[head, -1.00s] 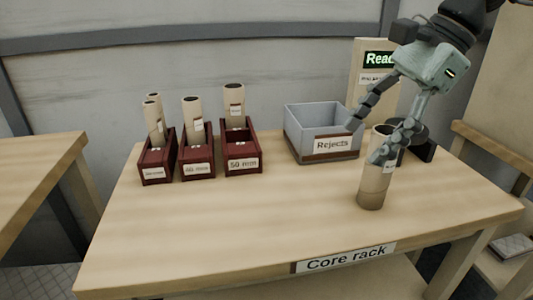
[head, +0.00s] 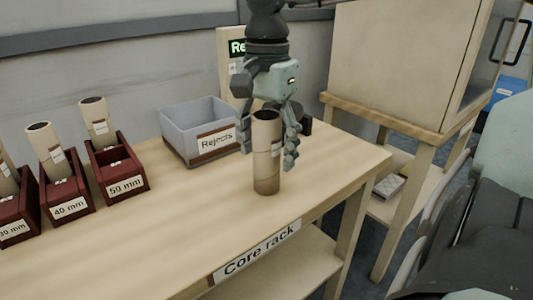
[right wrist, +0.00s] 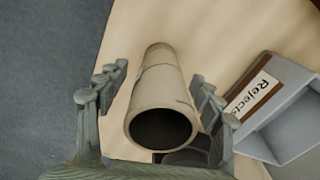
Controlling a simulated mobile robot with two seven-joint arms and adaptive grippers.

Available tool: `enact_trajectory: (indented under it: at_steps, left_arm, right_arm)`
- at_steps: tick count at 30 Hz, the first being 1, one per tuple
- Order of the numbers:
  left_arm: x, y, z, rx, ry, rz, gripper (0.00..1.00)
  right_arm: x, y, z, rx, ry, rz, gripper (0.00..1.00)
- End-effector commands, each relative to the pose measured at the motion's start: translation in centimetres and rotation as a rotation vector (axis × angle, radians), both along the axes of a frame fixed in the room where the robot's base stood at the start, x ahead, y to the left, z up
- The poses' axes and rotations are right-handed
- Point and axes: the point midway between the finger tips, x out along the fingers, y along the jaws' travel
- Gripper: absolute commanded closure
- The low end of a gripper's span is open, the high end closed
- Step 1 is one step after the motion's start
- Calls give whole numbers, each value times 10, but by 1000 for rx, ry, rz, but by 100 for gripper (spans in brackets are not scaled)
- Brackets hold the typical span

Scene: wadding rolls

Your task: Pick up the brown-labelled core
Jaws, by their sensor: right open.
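A tall beige cardboard core (head: 267,160) stands upright near the right end of the core rack table (head: 200,215). A label shows partly at its right side, but I cannot make out its colour. In the right wrist view the core (right wrist: 158,90) lies between the two spread fingers (right wrist: 160,80), with a gap on each side. The right gripper is open and holds nothing. My left gripper is out of view.
The grey Rejects bin (head: 178,150) stands left of the core. Several dark red boxes holding other cores, including the 50 mm box (head: 128,184), stand further left. A dark object (head: 304,119) sits behind the gripper. The table front between is clear.

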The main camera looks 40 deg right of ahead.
Motion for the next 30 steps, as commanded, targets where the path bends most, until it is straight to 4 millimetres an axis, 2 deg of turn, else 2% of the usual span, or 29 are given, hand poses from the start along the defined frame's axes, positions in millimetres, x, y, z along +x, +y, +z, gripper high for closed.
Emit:
enact_trajectory:
  at_steps: [6,19,30]
  left_arm:
    - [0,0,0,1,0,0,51]
    - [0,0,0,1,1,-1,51]
    - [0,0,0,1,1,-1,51]
  right_arm:
    - [0,0,-1,0,0,0,33]
    - [0,0,-1,0,-1,-1,87]
    - [1,0,5,-1,-2,-1,87]
